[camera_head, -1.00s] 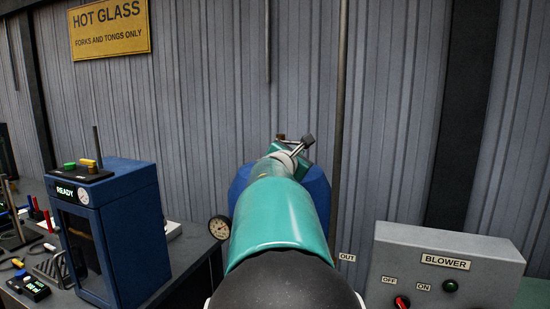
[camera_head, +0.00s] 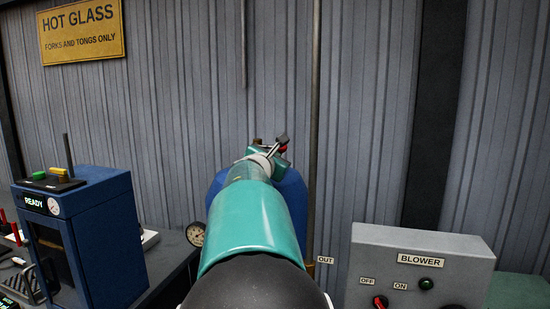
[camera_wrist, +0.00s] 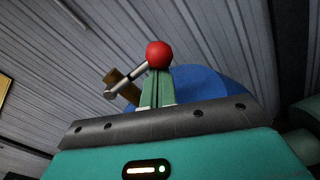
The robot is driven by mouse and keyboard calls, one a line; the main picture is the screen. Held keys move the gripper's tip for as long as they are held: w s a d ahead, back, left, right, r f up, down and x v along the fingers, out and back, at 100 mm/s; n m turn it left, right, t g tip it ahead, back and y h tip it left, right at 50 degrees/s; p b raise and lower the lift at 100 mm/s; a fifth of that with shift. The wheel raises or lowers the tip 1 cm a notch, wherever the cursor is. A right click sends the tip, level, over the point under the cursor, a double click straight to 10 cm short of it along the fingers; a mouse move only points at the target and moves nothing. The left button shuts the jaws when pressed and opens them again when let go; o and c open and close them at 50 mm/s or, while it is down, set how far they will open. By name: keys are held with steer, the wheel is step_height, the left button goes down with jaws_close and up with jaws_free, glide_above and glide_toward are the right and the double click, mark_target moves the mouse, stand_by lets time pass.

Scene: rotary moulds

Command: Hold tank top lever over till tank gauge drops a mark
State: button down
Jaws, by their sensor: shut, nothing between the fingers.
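The blue tank (camera_head: 292,190) stands against the wall, mostly hidden behind my arm, and it fills the background in the wrist view (camera_wrist: 205,85). Its top lever is a metal rod (camera_wrist: 133,76) with a red ball knob (camera_wrist: 159,54), sloping down left to a metal pivot beside a brass fitting (camera_wrist: 120,85). My gripper (camera_wrist: 157,72) is shut and empty, its green fingers just below the knob in the picture; I cannot tell whether they touch it. In the head view my gripper (camera_head: 280,152) is partly hidden at the tank top. The round gauge (camera_head: 195,234) shows left of the tank; its reading is too small to make out.
A grey blower box (camera_head: 420,268) with a red switch stands at the right. A blue cabinet (camera_head: 95,240) marked READY stands on the bench at the left. A thin vertical pipe (camera_head: 314,110) runs just right of the tank. A corrugated wall closes the back.

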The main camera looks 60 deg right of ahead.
steer(key=shift+s+r, duration=0.1)
steer(key=shift+r, duration=0.1)
steer(key=shift+r+n, duration=0.65)
steer(key=shift+n, duration=0.4)
steer(key=shift+r+n, duration=0.65)
steer(key=shift+n, duration=0.4)
steer(key=shift+r, duration=0.4)
